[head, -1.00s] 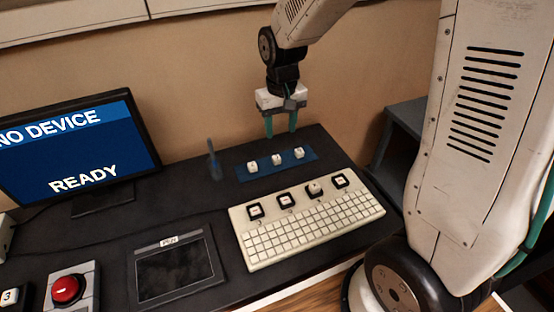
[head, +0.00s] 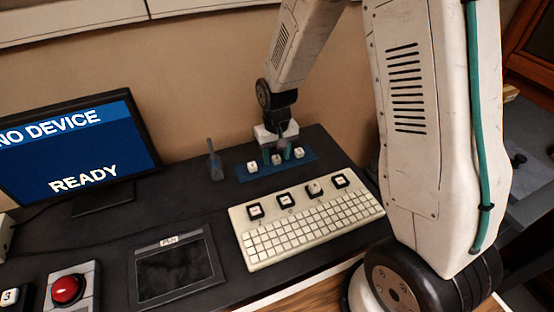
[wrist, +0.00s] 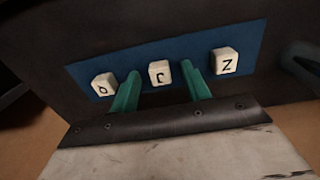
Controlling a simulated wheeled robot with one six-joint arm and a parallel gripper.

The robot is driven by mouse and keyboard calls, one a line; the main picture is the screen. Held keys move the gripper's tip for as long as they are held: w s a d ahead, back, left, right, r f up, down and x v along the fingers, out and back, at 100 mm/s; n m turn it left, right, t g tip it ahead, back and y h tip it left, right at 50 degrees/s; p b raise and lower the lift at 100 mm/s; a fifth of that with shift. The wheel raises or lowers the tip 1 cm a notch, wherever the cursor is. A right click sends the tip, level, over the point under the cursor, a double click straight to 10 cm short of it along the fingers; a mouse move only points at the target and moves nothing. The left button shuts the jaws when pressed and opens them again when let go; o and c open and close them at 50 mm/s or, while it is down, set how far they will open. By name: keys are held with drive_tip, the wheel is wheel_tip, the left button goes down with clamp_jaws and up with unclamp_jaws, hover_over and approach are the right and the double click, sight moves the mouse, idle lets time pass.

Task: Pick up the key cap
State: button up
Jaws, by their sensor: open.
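Three white key caps lie in a row on a blue mat (head: 310,158). In the wrist view the left cap (wrist: 104,85) has a mark I cannot read for sure, the middle cap (wrist: 160,73) has a partly legible letter, and the right cap (wrist: 225,62) reads like a Z. My gripper (head: 277,157) is low over the mat. In the wrist view the green fingers of my gripper (wrist: 161,72) are open and apart, one on each side of the middle cap. Whether they touch it cannot be told.
A cream keyboard (head: 310,220) with several raised black-framed keys stands in front of the mat. A dark upright tool (head: 215,165) stands to its left. A monitor (head: 75,150), a pad (head: 178,270) and a red button (head: 67,289) are further left.

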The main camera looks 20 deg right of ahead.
clamp_jaws()
